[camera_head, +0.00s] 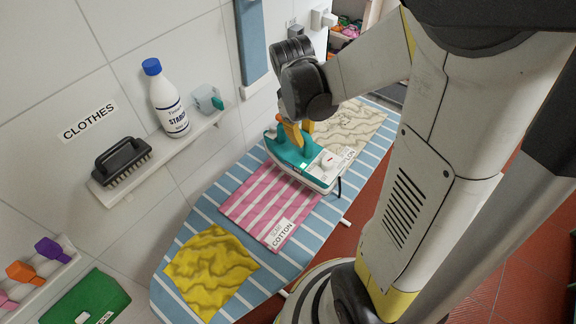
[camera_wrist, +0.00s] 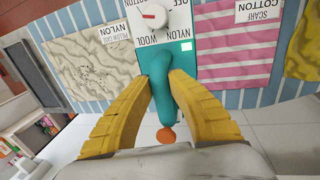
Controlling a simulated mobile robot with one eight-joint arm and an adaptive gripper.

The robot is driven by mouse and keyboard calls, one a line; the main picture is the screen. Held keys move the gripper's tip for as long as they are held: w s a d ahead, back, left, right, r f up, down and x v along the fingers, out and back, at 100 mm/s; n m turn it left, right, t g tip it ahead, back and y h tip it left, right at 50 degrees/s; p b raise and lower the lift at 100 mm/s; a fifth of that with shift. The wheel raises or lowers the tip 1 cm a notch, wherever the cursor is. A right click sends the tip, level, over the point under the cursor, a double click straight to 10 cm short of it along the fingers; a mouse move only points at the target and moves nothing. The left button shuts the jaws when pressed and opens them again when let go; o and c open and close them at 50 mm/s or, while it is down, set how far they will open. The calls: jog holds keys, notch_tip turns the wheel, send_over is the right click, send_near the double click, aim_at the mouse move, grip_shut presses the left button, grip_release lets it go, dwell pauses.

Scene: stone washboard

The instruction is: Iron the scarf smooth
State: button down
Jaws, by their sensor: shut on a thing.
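The scarf (camera_head: 265,203) is a pink and white striped cloth labelled SCARF COTTON, lying flat on the ironing board with no clear wrinkles; it also shows in the wrist view (camera_wrist: 235,55). My gripper (camera_head: 293,133) is shut on the handle of the teal and white iron (camera_head: 318,168). In the wrist view, the yellow fingers (camera_wrist: 163,85) close around the teal handle (camera_wrist: 160,80). The iron is at the scarf's far edge, beside the beige cloth; whether its sole touches cloth is hidden. Its dial (camera_wrist: 154,16) has a red mark pointing left; the exact setting is unclear.
The blue striped ironing board (camera_head: 190,237) also bears a wrinkled yellow cloth (camera_head: 209,270) and a wrinkled beige pillow case (camera_head: 350,127) labelled NYLON. A wall shelf (camera_head: 160,150) with a brush (camera_head: 122,161) and starch bottle (camera_head: 167,100) runs along the left.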

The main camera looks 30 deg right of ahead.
aim_at(291, 145)
jog(key=w+p, duration=0.1)
jog(key=p, duration=0.1)
jog(key=w+r+p, duration=0.1)
jog(key=shift+w+a+r+p, duration=0.2)
jog(key=shift+a+p, duration=0.15)
jog(key=shift+p, duration=0.05)
jog(key=shift+w+a+p, duration=0.2)
jog(key=shift+w+p, duration=0.35)
jog(key=shift+p, duration=0.2)
jog(key=shift+w+a+f, duration=0.1)
jog(key=shift+f, duration=0.05)
jog(key=shift+f+b, duration=2)
jog(key=shift+f, duration=0.85)
jog(key=shift+f+b, duration=0.7)
jog(key=shift+b, duration=0.05)
